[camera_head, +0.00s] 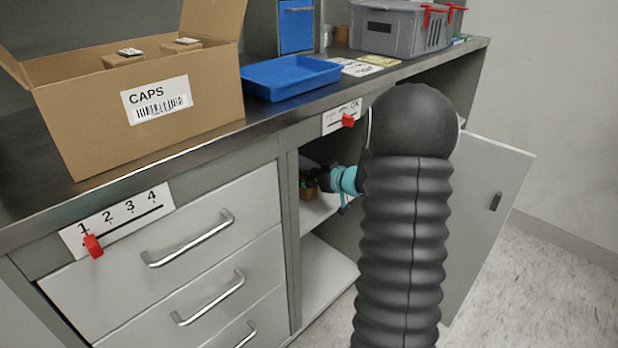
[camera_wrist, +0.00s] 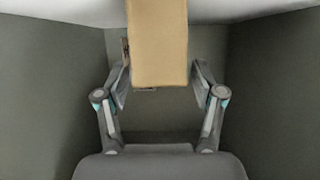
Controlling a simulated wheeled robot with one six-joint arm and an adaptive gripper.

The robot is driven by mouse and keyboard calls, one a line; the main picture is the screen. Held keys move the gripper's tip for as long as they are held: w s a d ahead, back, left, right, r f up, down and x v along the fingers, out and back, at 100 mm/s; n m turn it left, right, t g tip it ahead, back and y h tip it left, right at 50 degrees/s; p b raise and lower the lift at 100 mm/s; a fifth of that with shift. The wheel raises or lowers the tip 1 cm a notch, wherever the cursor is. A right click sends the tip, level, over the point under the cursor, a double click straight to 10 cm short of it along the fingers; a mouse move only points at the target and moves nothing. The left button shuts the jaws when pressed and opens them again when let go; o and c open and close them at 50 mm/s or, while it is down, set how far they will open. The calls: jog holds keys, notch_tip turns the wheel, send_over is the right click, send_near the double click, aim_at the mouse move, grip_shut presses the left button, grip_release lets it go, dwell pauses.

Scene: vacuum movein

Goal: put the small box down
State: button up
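The small box (camera_wrist: 158,45) is a plain tan block in the upper middle of the wrist view. My own dark arm hides much of the cupboard's right part.
The cupboard door (camera_head: 490,200) stands open at the right. Drawers (camera_head: 190,240) are shut at the left. On the counter are an open CAPS carton (camera_head: 150,125) with small boxes inside, a blue tray (camera_head: 290,78) and a grey crate (camera_head: 395,32). A lower shelf (camera_head: 325,275) looks clear.

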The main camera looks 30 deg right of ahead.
jog(key=shift+r, duration=0.1)
jog(key=shift+s+r, duration=0.15)
jog(key=p+v, duration=0.1)
jog(key=v, duration=1)
jog(key=shift+s, duration=0.3)
jog(key=shift+d+r, duration=0.15)
jog(key=shift+r, duration=0.05)
